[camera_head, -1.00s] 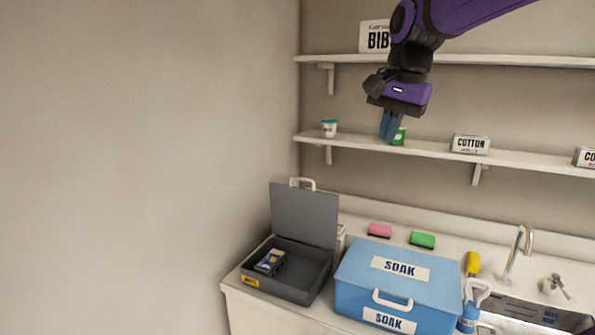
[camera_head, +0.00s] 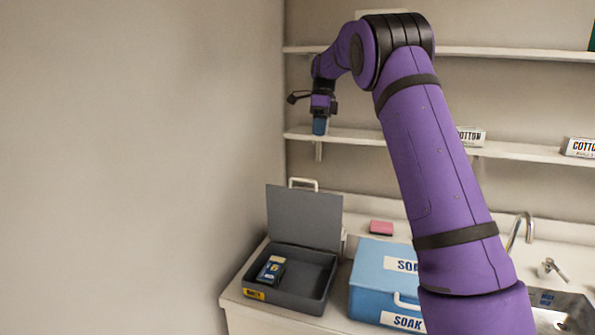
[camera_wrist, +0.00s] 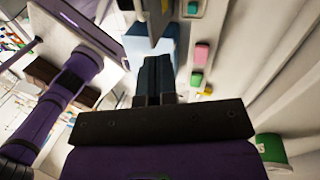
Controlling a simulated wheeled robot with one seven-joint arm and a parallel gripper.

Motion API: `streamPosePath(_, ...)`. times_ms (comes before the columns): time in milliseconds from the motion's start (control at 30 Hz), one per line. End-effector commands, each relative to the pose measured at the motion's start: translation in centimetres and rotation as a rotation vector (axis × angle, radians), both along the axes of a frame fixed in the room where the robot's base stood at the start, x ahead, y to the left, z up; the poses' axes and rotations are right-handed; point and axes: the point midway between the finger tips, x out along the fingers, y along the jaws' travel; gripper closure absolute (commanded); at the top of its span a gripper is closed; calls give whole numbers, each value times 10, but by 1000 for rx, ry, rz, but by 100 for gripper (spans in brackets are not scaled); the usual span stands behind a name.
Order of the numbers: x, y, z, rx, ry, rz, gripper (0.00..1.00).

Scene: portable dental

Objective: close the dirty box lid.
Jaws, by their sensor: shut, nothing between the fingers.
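The dirty box (camera_head: 290,289) is a dark grey box with a yellow label, at the left end of the counter. Its grey lid (camera_head: 304,218) stands open and upright at the back, with a white handle (camera_head: 303,183) on its top edge. A small dark blue and yellow item (camera_head: 271,270) lies inside. My gripper (camera_head: 320,127) is shut and empty, pointing down, well above the lid in the picture and near the lower shelf. In the wrist view its closed fingers (camera_wrist: 153,75) point toward the counter, and a grey edge, probably the lid, shows just beyond them.
A blue SOAK box (camera_head: 375,284) stands right of the dirty box, partly hidden by my arm. A pink sponge (camera_head: 381,228) lies behind it. A green sponge (camera_wrist: 196,78) shows in the wrist view. The lower shelf (camera_head: 350,137) runs along the wall. Open space lies left.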

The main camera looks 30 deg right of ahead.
Motion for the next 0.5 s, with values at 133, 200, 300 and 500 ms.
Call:
streamPosePath(133,13,-8,-13,-9,40,-76,100)
streamPosePath(200,15,-9,-16,-11,48,-91,100)
streamPosePath(300,15,-8,-21,-11,51,-98,100)
streamPosePath(500,9,-2,-48,-10,53,-96,100)
